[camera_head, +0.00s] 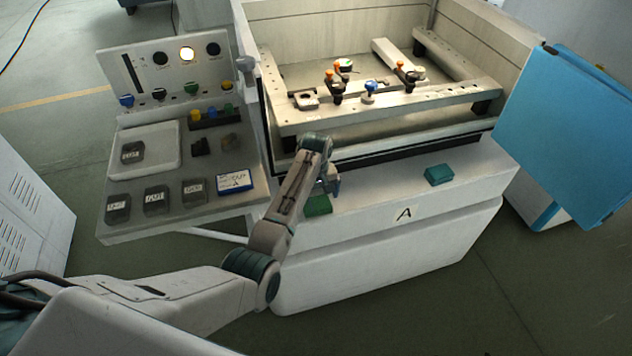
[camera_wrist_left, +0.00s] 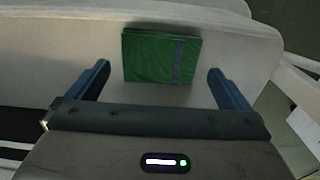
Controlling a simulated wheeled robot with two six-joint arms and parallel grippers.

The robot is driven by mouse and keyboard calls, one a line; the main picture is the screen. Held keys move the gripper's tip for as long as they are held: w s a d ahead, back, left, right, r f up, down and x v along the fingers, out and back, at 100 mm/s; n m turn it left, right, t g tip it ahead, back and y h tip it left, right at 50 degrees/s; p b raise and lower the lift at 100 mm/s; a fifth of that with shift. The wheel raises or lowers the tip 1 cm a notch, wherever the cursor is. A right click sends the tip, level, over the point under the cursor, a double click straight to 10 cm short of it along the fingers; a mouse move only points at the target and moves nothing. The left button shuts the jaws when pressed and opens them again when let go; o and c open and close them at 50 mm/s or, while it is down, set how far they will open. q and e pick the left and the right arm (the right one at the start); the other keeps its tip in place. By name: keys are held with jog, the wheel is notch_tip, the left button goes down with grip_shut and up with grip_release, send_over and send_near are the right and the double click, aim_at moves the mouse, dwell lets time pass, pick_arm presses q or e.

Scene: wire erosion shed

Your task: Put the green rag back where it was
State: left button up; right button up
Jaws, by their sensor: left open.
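The green rag (camera_head: 318,206) is a flat folded square on the white front ledge of the machine, left of the label A. In the left wrist view the green rag (camera_wrist_left: 160,57) lies ahead of and between the two blue fingers, with a darker stripe near one side. My left gripper (camera_head: 330,186) is over the ledge right by the rag and partly covers it in the head view. In the left wrist view my left gripper (camera_wrist_left: 160,85) is open, with nothing between its fingers. My right gripper is not in view.
A teal block or folded cloth (camera_head: 439,175) lies further right on the ledge. The label A (camera_head: 404,214) is between them. A grey side table (camera_head: 180,222) with several dark blocks, a white tray (camera_head: 172,158) and a blue-edged card (camera_head: 235,181) stands left. The machine's fixture frame (camera_head: 390,104) rises behind.

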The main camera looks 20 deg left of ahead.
aim_at(316, 201)
pick_arm(q)
notch_tip(316, 201, up, 10)
jog(key=b, duration=0.2)
dwell(1.3)
dwell(1.0)
